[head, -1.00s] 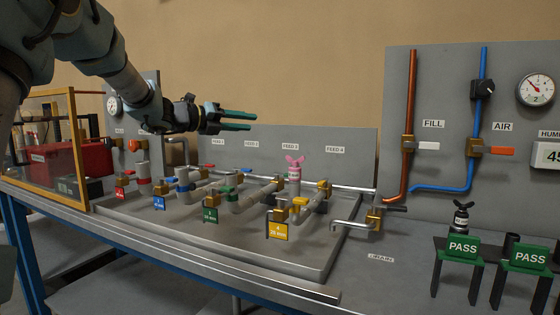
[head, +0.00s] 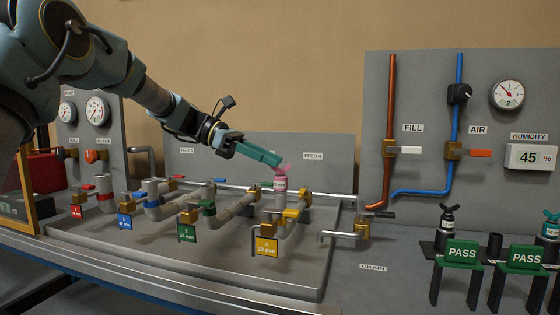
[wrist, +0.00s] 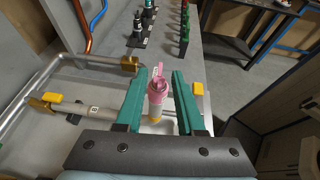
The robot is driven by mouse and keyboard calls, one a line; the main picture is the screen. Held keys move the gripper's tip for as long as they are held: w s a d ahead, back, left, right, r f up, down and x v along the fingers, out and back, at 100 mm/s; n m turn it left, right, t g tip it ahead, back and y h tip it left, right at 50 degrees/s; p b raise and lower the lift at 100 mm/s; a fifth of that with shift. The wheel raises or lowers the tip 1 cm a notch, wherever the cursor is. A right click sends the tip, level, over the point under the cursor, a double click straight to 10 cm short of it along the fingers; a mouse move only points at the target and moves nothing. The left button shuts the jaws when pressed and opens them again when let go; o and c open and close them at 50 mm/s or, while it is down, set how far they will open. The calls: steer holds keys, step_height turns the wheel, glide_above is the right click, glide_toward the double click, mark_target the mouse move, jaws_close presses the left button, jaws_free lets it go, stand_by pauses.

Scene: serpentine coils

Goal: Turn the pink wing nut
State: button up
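The pink wing nut (head: 281,170) sits on top of a pink-banded upright fitting (head: 280,190) on the pipework behind the yellow tag. In the wrist view the pink wing nut (wrist: 157,84) shows between my two green fingers, nearer the left one. My gripper (head: 276,160) points down and right, with its fingertips close to the wing nut. In the wrist view my gripper (wrist: 162,78) is open, with gaps beside the nut. I cannot tell whether a finger touches it.
Pipes with red, blue, green and yellow tags (head: 265,247) run across the grey tray (head: 200,262). A silver pipe (head: 340,236) stands to the right. The panel (head: 430,100) with copper and blue pipes is farther right. Green PASS stands (head: 462,253) are at the front right.

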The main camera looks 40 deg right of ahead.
mark_target(281, 169)
steer(key=shift+x, duration=1.6)
jaws_close()
